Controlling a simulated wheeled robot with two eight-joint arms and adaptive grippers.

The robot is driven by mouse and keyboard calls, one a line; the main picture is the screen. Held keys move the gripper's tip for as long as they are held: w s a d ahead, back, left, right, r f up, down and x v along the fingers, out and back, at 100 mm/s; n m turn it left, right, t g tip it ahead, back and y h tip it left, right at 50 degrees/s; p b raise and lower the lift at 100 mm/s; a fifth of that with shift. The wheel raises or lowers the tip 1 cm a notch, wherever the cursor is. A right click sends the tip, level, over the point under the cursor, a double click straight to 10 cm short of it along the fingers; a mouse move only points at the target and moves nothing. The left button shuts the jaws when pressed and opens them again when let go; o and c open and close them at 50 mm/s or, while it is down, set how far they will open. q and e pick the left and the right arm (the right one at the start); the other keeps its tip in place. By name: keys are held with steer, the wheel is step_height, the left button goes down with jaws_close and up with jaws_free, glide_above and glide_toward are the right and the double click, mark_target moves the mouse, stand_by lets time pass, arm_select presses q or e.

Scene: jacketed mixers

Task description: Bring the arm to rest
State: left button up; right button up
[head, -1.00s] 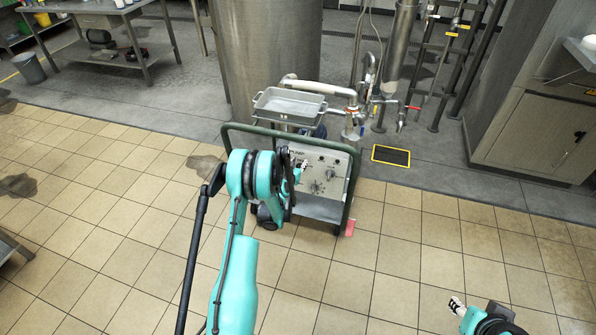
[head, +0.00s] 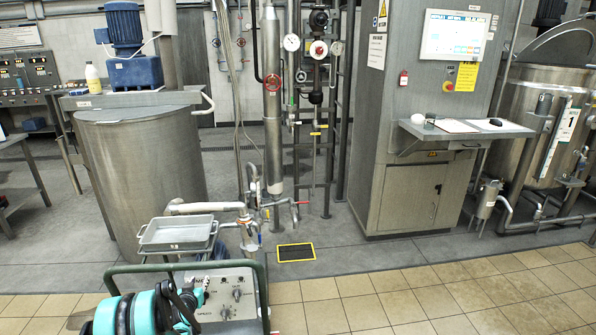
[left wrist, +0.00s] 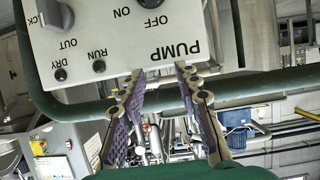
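My left arm, turquoise and black, comes in at the bottom left of the head view. Its gripper (head: 196,292) is in front of the grey pump control panel (head: 228,293) on a cart. In the left wrist view the two fingers (left wrist: 159,72) stand apart with nothing between them. The panel (left wrist: 110,38) is upside down there, with PUMP lettering and dark knobs. A green rail (left wrist: 270,82) runs behind the fingers. I cannot tell whether a fingertip touches the panel. My right gripper is out of view.
The cart's green frame (head: 262,285) borders the panel, with a metal tray (head: 178,235) above. A steel tank (head: 145,175), pipework (head: 272,110) and a grey cabinet (head: 405,195) stand behind. A yellow-edged floor plate (head: 295,253) lies right of the cart. The tiled floor at right is clear.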

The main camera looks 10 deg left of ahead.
arm_select(q)
steer(key=s+d+r+m+g+h, duration=0.1)
steer(key=s+d+r, duration=0.5)
steer(key=d+r, duration=0.3)
steer(key=s+d+r+m+g+h, duration=0.1)
steer(key=s+d+r+g+h, duration=0.1)
steer(key=s+d+r, duration=0.55)
steer(key=s+d+g, duration=0.1)
steer(key=s+d, duration=0.2)
steer(key=s, duration=0.5)
steer(key=s+d+g, duration=0.1)
steer(key=s+d, duration=0.3)
steer(key=s, duration=0.4)
steer(key=s+d+r+g, duration=0.1)
steer(key=s+d, duration=0.2)
steer(key=s, duration=0.6)
steer(key=shift+d+m, duration=0.3)
steer(key=shift+m, duration=0.1)
steer(key=shift+r, duration=0.15)
